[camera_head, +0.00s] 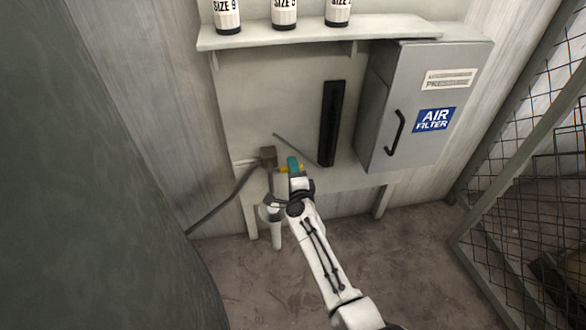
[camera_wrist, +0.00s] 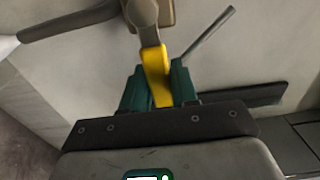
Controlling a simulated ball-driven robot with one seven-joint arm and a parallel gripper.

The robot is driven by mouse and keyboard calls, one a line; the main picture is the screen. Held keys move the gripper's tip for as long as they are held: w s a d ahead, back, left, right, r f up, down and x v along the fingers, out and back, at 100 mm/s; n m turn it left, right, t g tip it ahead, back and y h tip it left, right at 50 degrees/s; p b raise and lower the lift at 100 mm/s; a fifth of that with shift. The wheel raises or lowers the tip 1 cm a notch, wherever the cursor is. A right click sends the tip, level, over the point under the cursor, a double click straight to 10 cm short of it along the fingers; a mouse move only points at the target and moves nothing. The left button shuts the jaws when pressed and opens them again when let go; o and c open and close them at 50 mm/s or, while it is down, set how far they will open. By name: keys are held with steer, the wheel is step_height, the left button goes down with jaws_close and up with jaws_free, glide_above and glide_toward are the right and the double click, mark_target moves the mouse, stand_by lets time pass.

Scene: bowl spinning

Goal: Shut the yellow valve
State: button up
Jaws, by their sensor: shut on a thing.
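The yellow valve handle (camera_wrist: 156,74) shows in the middle of the wrist view, below a brown-grey valve body (camera_wrist: 146,14) with a pipe running off to the left. My gripper (camera_wrist: 160,88) has its green fingers on both sides of the yellow handle and is shut on it. In the head view the brown valve body (camera_head: 268,156) sits at the left of the bench. A small yellow part of the handle (camera_head: 283,169) shows beside my green gripper fingers (camera_head: 293,164). The rest of the handle is hidden by my gripper.
A grey cabinet (camera_head: 398,92) labelled AIR FILTER stands on the right of the bench (camera_head: 345,177). A black upright bar (camera_head: 331,122) and a thin rod (camera_head: 297,149) are behind my gripper. Bottles (camera_head: 284,12) stand on the shelf above. A mesh fence (camera_head: 525,150) is at the right.

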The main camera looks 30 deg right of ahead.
jaws_close()
steer(key=shift+f, duration=0.2)
steer(key=w+a+f+m+b, duration=0.1)
steer(key=a+f+m+b, duration=0.2)
steer(key=m, duration=0.6)
steer(key=w+a+f+m+b, duration=0.1)
steer(key=a+f+m+b, duration=0.2)
steer(key=m+b, duration=0.4)
steer(key=shift+f+m, duration=0.2)
steer(key=shift+m, duration=0.7)
steer(key=shift+a, duration=0.15)
steer(key=o, duration=0.7)
jaws_free()
steer(key=shift+r, duration=0.1)
